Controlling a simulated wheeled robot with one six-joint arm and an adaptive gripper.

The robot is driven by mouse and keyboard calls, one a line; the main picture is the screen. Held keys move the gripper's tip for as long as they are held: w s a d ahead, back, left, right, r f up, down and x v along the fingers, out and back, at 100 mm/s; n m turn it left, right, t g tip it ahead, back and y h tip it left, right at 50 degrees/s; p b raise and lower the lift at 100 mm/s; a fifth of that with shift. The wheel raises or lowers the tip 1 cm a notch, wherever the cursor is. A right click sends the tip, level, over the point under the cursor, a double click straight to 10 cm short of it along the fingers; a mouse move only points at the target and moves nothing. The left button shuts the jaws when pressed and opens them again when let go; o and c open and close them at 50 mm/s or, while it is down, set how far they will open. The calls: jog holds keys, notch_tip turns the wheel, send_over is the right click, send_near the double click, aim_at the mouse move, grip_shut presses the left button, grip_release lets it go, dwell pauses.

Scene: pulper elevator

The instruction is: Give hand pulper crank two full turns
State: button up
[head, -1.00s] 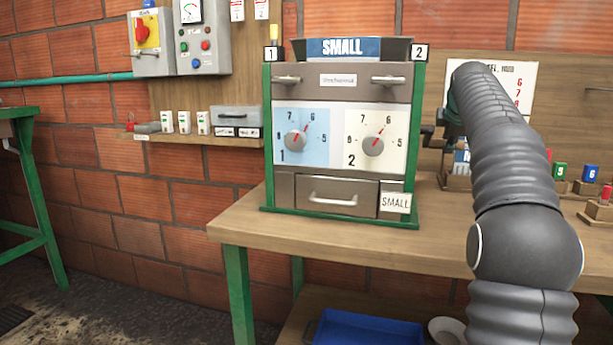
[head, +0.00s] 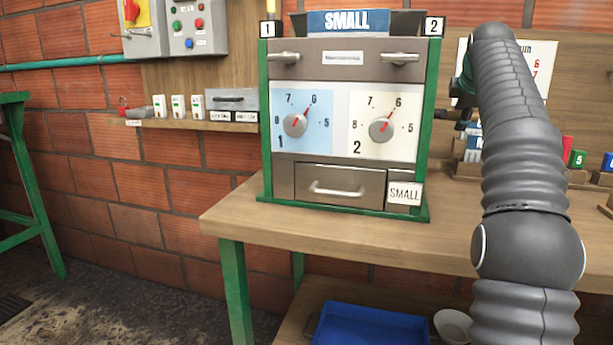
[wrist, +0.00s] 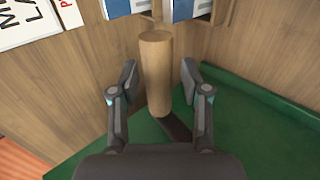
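The machine labelled SMALL (head: 343,60) stands on the wooden bench, with two dials on its front. In the wrist view an upright wooden handle (wrist: 157,60) stands between the fingers of my gripper (wrist: 158,82). The fingers are open, one on each side of the handle, with a narrow gap showing at each side. A dark bar (wrist: 177,128) shows at the handle's foot, above a green surface (wrist: 250,120). In the head view the machine's right side and the handle are not clearly visible, and my arm covers much of that area.
Small coloured blocks in wooden holders stand right of my arm, among them a green block (head: 577,159). A drawer (head: 340,186) is in the machine's front. A blue tray (head: 370,328) lies below the bench (head: 300,232). The bench front is clear.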

jog(key=shift+o, duration=1.3)
jog(key=shift+w+f, duration=0.3)
jog(key=shift+f, duration=0.05)
jog(key=shift+w+f, duration=0.2)
jog(key=shift+w, duration=0.05)
jog(key=shift+r, duration=0.1)
jog(key=v, duration=1)
